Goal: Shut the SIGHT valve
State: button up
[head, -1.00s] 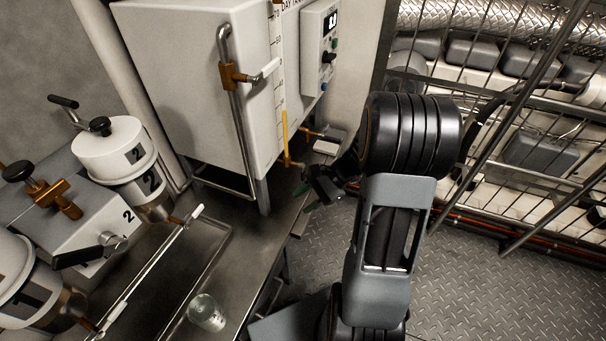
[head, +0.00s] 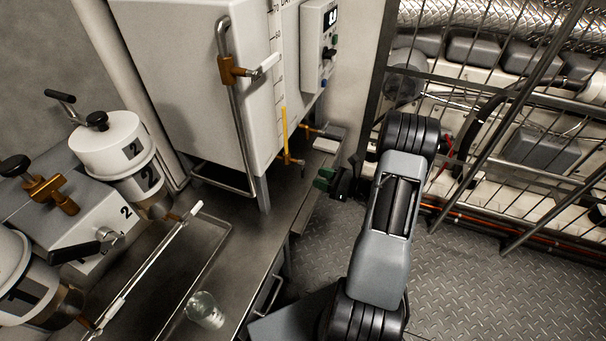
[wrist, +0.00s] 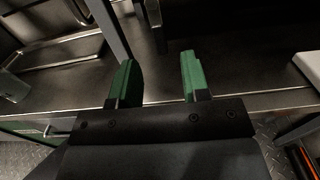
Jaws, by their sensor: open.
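The white day tank (head: 185,75) carries a sight tube with a yellow column (head: 285,128) on its front corner. A small brass valve (head: 288,160) sits at the foot of that tube; I cannot read a SIGHT label. A larger brass valve (head: 232,71) with a white-tipped lever is on the pipe higher up the tank. My gripper (head: 339,178) is open and empty, right of and slightly below the small brass valve, apart from it. In the wrist view, its green fingertips (wrist: 160,78) stand apart above the steel bench; no valve shows clearly between them.
The steel bench (head: 236,225) holds a clear beaker (head: 205,310) and white filter housings (head: 107,145) at left. A control box (head: 320,45) is beside the tank. A wire-mesh rack (head: 500,120) closes off the right. The tread-plate floor (head: 480,270) is open.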

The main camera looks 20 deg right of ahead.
aim_at(304, 173)
jog(key=b+x, duration=0.1)
jog(key=x, duration=0.5)
jog(key=shift+w+a, duration=0.25)
jog(key=shift+a, duration=0.05)
jog(key=shift+c, duration=0.2)
grip_shut()
